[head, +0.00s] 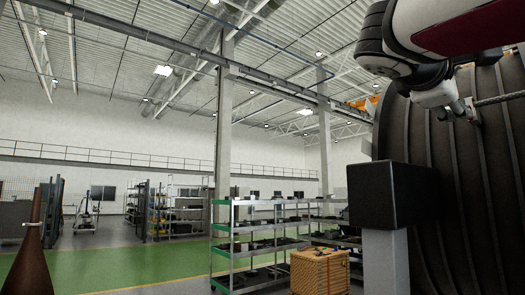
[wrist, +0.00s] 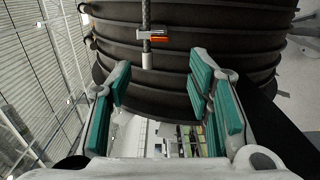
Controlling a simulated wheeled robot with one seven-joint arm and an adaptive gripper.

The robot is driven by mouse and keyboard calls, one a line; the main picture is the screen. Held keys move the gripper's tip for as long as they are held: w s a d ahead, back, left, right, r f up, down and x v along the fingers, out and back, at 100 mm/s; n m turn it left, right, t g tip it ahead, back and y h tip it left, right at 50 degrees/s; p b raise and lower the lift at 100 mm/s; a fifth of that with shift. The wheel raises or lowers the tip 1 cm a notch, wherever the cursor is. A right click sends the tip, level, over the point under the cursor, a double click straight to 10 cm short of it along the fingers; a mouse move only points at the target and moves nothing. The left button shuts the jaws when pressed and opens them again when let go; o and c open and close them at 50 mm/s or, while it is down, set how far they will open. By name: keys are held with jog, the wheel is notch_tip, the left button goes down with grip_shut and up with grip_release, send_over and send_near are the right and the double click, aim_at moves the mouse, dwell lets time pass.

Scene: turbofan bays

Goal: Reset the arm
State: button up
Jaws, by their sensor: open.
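My arm (head: 415,45) is folded at the top right of the head view, close in front of a large dark ribbed engine casing (head: 475,175). In the wrist view my gripper (wrist: 162,100) is open, with teal pads on both fingers and nothing between them. The dark casing (wrist: 180,65) lies beyond the fingertips. A braided line (wrist: 146,14) hangs along the casing in the wrist view, with a small orange and white fitting (wrist: 153,36) and a pale end piece below it. The fingers are apart from this line. In the head view the gripper is partly hard to make out.
A dark box on a pale post (head: 390,195) stands before the casing. A wooden crate (head: 320,272) and metal shelving (head: 260,240) with dark bins stand at lower middle. A brown cone (head: 32,250) is at the left edge. Green floor (head: 160,265) lies open at left.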

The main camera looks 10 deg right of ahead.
dwell(0.4)
jog(key=s+a+f+m+g+y, duration=0.1)
jog(key=s+a+f+y, duration=0.3)
jog(key=f, duration=1.1)
jog(key=s+a+f+m+g+y, duration=0.1)
jog(key=s+a+f+m+y, duration=0.2)
jog(key=f, duration=1.3)
jog(key=s+a+f+m+g+y, duration=0.1)
jog(key=s+a+f+m+y, duration=0.1)
jog(key=s+a+f+y, duration=0.3)
jog(key=a+f+y, duration=0.3)
jog(key=a+f, duration=0.4)
jog(key=f, duration=0.4)
jog(key=shift+g, duration=0.3)
